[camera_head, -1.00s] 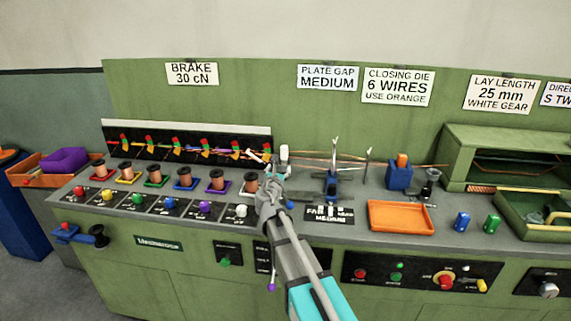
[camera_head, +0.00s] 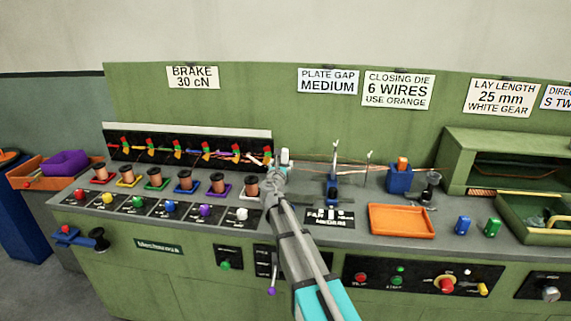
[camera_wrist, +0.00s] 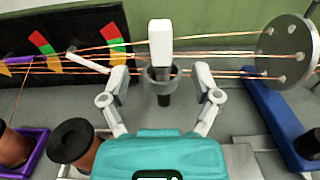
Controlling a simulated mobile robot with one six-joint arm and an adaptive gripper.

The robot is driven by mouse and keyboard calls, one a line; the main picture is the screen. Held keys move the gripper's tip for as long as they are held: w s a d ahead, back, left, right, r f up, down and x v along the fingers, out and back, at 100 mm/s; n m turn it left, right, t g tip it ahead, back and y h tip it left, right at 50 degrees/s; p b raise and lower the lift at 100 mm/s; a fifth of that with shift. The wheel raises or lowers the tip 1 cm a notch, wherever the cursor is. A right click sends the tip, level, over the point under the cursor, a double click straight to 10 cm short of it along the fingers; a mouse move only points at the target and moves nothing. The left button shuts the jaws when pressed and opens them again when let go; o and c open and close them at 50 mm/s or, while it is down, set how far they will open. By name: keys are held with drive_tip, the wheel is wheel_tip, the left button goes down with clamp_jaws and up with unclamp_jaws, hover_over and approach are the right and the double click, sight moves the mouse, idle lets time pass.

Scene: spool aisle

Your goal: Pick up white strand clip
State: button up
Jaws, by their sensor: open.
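The white strand clip, an upright white block (camera_wrist: 160,38) with a grey collar and dark lower end below it, shows in the middle of the wrist view. Copper wires run sideways past it. In the head view its white top (camera_head: 285,154) shows just beyond my gripper (camera_head: 277,168). In the wrist view my gripper (camera_wrist: 161,78) is open. Its two fingers stand left and right of the grey collar, with visible gaps on both sides. The clip's lower end is partly hidden.
A round grey plate with holes (camera_wrist: 286,52) on a blue stand is close at right. Copper spools (camera_wrist: 76,146) stand at left, and a white lever (camera_wrist: 88,63) lies by the wires. An orange tray (camera_head: 401,220) sits further right on the bench.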

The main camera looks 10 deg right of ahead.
sight(284, 154)
drive_tip(key=shift+x, duration=1.25)
drive_tip(key=shift+r+x, duration=0.15)
drive_tip(key=shift+x, duration=1.2)
drive_tip(key=shift+r+x, duration=0.1)
drive_tip(key=shift+x, duration=1.2)
clamp_jaws()
